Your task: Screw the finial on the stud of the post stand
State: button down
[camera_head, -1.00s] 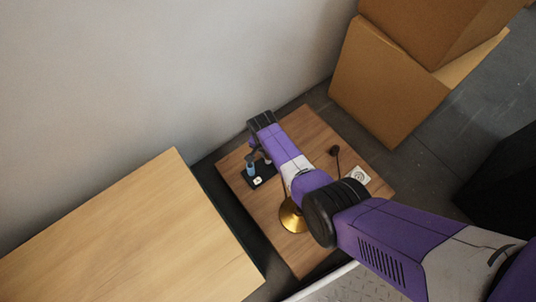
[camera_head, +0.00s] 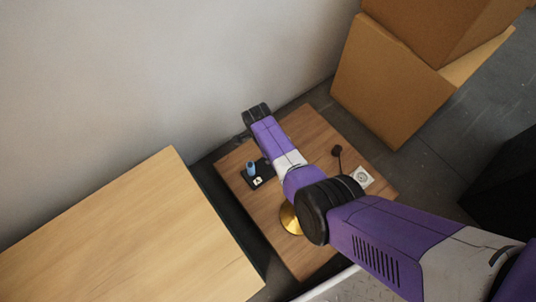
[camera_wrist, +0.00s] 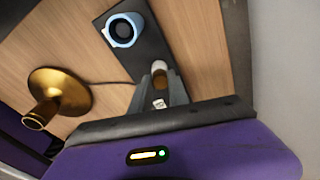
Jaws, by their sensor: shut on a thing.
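My gripper (camera_wrist: 160,84) is shut on a small brown-gold piece with a pale end, which looks like the finial (camera_wrist: 163,76). Its shape is partly hidden by the fingers, and I cannot tell whether it touches the black plate behind it. The brass post stand (camera_wrist: 48,88), with a round flared base and a post, is left of my gripper in the wrist view, apart from it. In the head view its base (camera_head: 289,218) is partly covered by my arm. The stud is too small to make out. My fingers are hidden in the head view.
A black plate (camera_head: 262,168) carries a blue cup-like holder (camera_head: 250,168) and a white tag. A dark cord end (camera_head: 337,151) and a white printed square (camera_head: 362,176) lie at the wooden table's right side. Cardboard boxes (camera_head: 385,85) stand beyond. A lighter table (camera_head: 120,230) is at left.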

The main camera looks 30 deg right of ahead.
jog(key=m, duration=0.3)
jog(key=shift+d+b, duration=0.2)
jog(key=shift+b, duration=0.1)
jog(key=shift+f+m+g+b, duration=0.15)
jog(key=shift+m+g+b, duration=0.25)
jog(key=shift+m, duration=0.8)
jog(key=shift+m+b, duration=0.45)
jog(key=shift+m, duration=1.15)
jog(key=c, duration=1.2)
grip_release()
jog(key=shift+o, duration=0.2)
jog(key=shift+w, duration=0.1)
jog(key=shift+r, duration=0.2)
